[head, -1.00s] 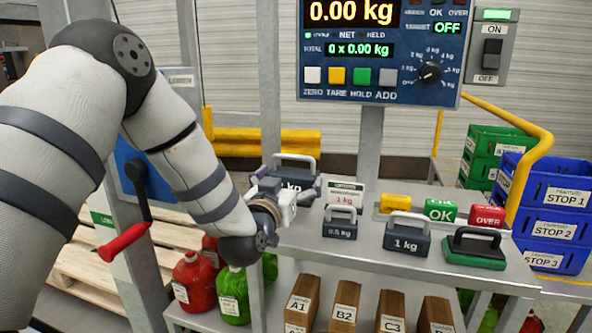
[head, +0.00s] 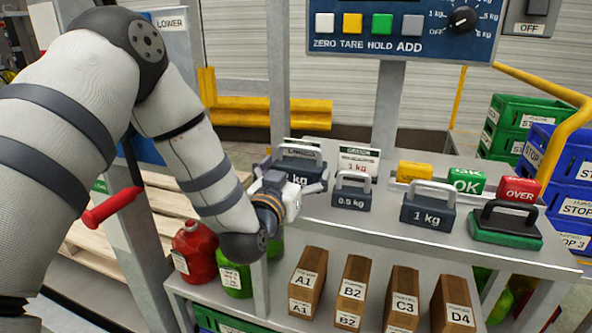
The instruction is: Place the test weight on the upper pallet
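Three dark test weights with grey handles stand on the grey shelf: a left one (head: 297,165) with its number partly hidden, a 0.5 kg one (head: 351,193) and a 1 kg one (head: 428,207). My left gripper (head: 294,183) is at the left weight's near side. Its fingers look spread, with none visibly closed on the handle. I cannot tell whether they touch the weight. Pale wooden pallet boards (head: 168,205) show at the left, partly hidden behind my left arm and a grey post. My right gripper is out of view.
A red-gripped lever (head: 112,208) is on the left post. A black-handled green block (head: 505,225) stands right on the shelf (head: 385,232). Labelled brown boxes (head: 352,290) and red and green jugs (head: 195,252) are below. Blue crates (head: 572,170) are at right.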

